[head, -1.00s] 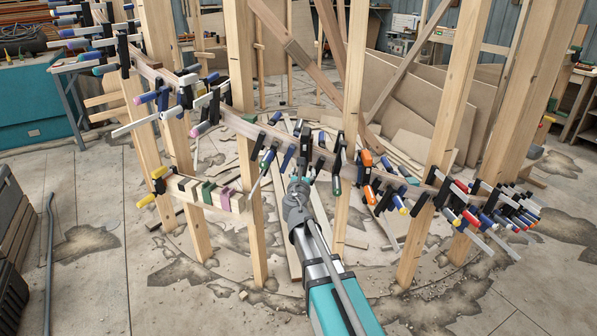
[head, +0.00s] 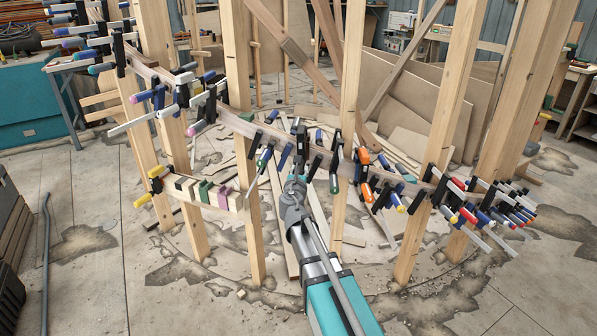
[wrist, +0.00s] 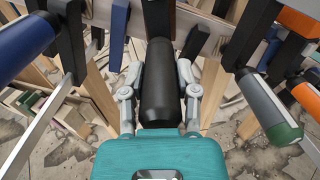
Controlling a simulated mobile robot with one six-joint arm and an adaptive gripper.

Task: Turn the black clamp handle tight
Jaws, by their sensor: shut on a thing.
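In the wrist view a black clamp handle (wrist: 160,97) stands in the middle, between the two grey fingers of my gripper (wrist: 160,80). The fingers are shut on the handle, one on each side. The clamp's black body runs up from the handle towards the curved wooden stringer (wrist: 203,33). In the head view my gripper (head: 296,182) is at the middle of the stringer (head: 270,130), under a black clamp (head: 301,145). The handle itself is largely hidden there by my gripper and arm.
A blue-handled clamp (wrist: 24,47) is close on the left and a grey-and-green-handled clamp (wrist: 268,107) close on the right. An orange-handled clamp (wrist: 297,22) is further right. Upright wooden posts (head: 348,130) stand along the stringer. Several more clamps crowd both ends.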

